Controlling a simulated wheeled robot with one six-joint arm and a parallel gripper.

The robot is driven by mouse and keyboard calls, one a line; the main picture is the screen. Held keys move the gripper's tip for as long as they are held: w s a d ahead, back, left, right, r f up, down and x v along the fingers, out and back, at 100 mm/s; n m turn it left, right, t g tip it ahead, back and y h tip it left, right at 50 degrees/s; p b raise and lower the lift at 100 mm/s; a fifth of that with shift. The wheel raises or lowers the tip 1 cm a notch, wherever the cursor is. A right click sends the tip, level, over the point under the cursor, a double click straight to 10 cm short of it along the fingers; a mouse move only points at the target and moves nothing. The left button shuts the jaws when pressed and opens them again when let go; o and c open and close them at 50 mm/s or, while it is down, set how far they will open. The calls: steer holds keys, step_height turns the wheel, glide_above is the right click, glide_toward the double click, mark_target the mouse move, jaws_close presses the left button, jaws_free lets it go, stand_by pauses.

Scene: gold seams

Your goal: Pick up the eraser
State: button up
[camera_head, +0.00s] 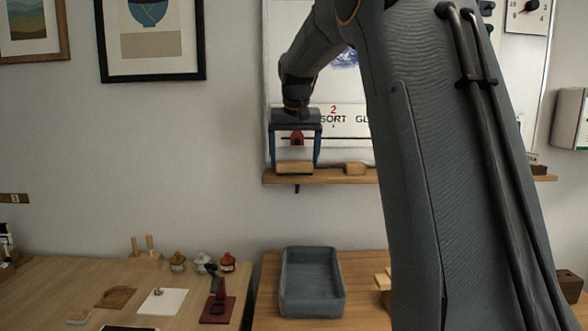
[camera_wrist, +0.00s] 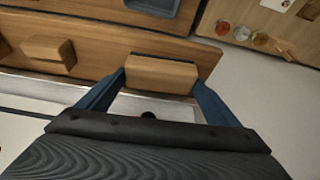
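A light wooden block, which looks like the eraser (camera_head: 295,167), lies on the wooden ledge under the whiteboard. In the wrist view the block (camera_wrist: 161,74) is between my two blue fingertips, one at each end. My gripper (camera_head: 295,163) is at the ledge with its fingers spread wide, about as far apart as the block is long. I cannot tell whether the fingers press on the block or leave a thin gap. In the wrist view my gripper (camera_wrist: 160,78) hides nothing of the block's top.
A second wooden block (camera_head: 355,168) lies on the ledge (camera_head: 330,178), to the right. A dark block (camera_head: 539,169) lies farther along. Below stands a grey-blue tray (camera_head: 312,308) on a wooden table. A left table (camera_head: 60,280) holds small jars and a red stand (camera_head: 217,308).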

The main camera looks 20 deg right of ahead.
mark_target(294, 162)
steer(key=shift+r, duration=0.1)
steer(key=shift+c, duration=0.4)
steer(key=shift+r, duration=0.85)
steer(key=shift+r+b, duration=0.45)
steer(key=shift+r, duration=0.45)
steer(key=s+a+b, duration=0.1)
steer(key=s+a, duration=0.2)
steer(key=s, duration=0.5)
steer(key=s+a+b, duration=0.2)
steer(key=s+a, duration=0.1)
steer(key=s, duration=0.6)
steer(key=shift+f, duration=0.1)
